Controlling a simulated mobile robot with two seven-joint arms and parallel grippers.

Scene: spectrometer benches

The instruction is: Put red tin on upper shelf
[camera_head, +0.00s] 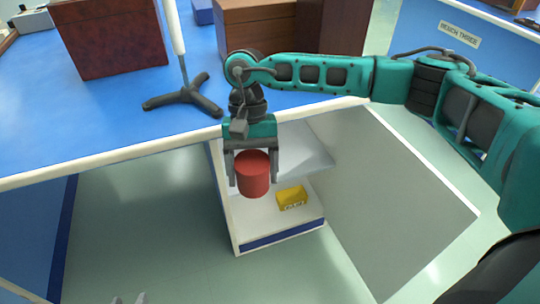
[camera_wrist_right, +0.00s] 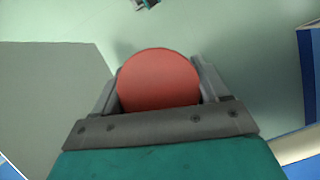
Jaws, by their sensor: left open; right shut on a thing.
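The red tin (camera_head: 253,178) is a plain cylinder, upright and held between the fingers of my right gripper (camera_head: 253,170). In the right wrist view the tin (camera_wrist_right: 158,80) sits between both fingers of the gripper (camera_wrist_right: 156,95). It is in front of the open cabinet under the blue bench. The upper shelf (camera_head: 308,158) is a pale board inside that cabinet, partly hidden behind the gripper and tin. I cannot tell whether the tin touches the cabinet. Only the fingertips of my left gripper (camera_head: 130,299) show at the bottom edge, apart and empty.
A yellow box (camera_head: 292,198) lies on the cabinet floor (camera_head: 262,225). The grey cabinet door (camera_head: 400,195) stands open to the right. The blue bench top (camera_head: 110,120) overhangs, carrying a black tripod stand (camera_head: 183,95) and wooden boxes (camera_head: 108,38). Floor at lower left is clear.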

